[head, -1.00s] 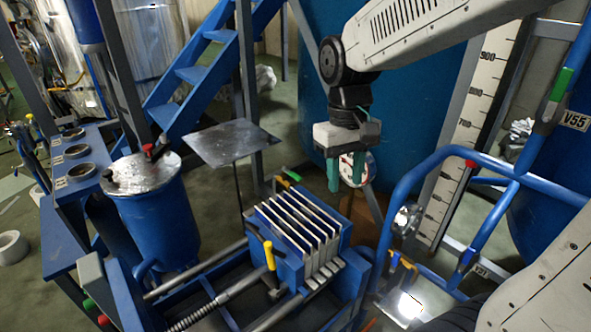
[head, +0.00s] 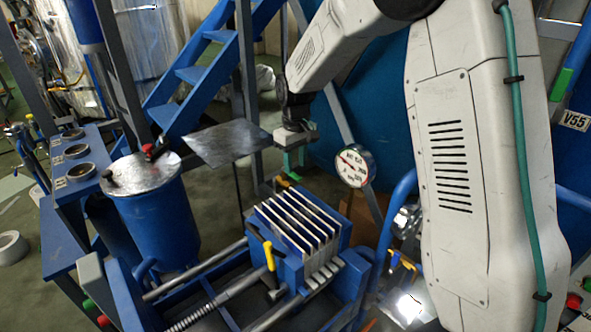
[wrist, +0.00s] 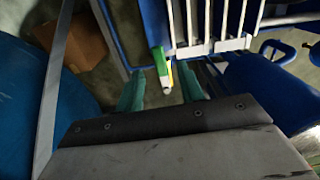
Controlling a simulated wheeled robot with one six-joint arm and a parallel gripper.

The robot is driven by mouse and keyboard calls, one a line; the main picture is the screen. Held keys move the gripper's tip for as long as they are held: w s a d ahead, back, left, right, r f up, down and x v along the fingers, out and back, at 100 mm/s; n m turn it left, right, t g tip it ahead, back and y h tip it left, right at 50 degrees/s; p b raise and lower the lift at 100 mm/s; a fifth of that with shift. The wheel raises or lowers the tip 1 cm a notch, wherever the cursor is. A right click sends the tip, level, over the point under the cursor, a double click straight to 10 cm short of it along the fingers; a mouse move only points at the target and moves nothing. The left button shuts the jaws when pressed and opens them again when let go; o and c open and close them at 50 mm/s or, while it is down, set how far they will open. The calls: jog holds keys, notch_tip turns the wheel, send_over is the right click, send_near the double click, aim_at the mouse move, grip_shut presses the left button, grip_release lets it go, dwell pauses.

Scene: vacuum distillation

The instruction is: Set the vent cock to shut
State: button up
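A small cock with a green handle (wrist: 159,60) and a yellowish part below it is by the slotted blue block in the wrist view. I read no label on it, so I cannot tell whether it is the vent cock. In the head view a little of it shows as a yellow-orange end (head: 283,183) behind the block. My gripper (wrist: 161,87) is open and empty, with its teal fingers on either side of the cock's lower end in the picture. I see no contact.
The slotted block (head: 340,235) with pale plates stands in front, with a yellow-handled lever (head: 269,256). A flat metal plate (head: 225,142) is close left of my gripper. A round gauge (head: 355,166) is to its right. A blue pot (head: 160,225) stands left.

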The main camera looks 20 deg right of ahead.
aim_at(296, 175)
jog(key=shift+f, duration=1.5)
grip_shut()
